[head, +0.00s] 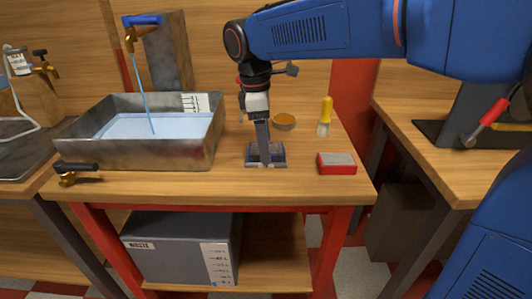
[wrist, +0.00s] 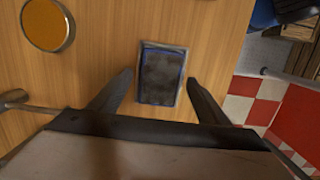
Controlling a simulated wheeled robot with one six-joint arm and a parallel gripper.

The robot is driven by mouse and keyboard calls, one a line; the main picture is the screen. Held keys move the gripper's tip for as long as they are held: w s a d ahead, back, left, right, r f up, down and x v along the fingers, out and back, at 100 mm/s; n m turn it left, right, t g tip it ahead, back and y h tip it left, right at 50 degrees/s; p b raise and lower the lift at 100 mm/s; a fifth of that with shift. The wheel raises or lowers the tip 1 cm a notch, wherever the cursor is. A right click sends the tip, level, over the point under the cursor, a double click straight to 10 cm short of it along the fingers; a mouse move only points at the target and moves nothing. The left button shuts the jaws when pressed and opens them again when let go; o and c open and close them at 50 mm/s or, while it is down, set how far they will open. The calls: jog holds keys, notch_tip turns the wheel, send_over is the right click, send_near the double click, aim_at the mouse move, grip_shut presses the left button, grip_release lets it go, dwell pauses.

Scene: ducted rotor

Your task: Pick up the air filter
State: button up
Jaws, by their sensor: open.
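The air filter seems to be the dark grey rectangular panel with a blue frame (wrist: 161,76), with a light grey border around it. It lies flat on the workbench, and it also shows in the head view (head: 275,154), partly covered by my gripper. My gripper (head: 264,157) points down over it. In the wrist view my gripper (wrist: 160,77) is open, one finger on each side of the panel, with a gap of bare wood showing on both sides. Nothing is held. The remaining height to the panel is hard to judge.
A metal basin of water (head: 190,155) under a running tap (head: 130,36) stands left. A brass valve (head: 75,172) lies at the front left. An orange round tin (head: 285,121), a yellow-handled brush (head: 325,116) and a red block (head: 337,168) sit to the right. The bench front edge is close.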

jog(key=shift+f, duration=0.2)
jog(key=c, duration=1.2)
jog(key=shift+o, duration=0.2)
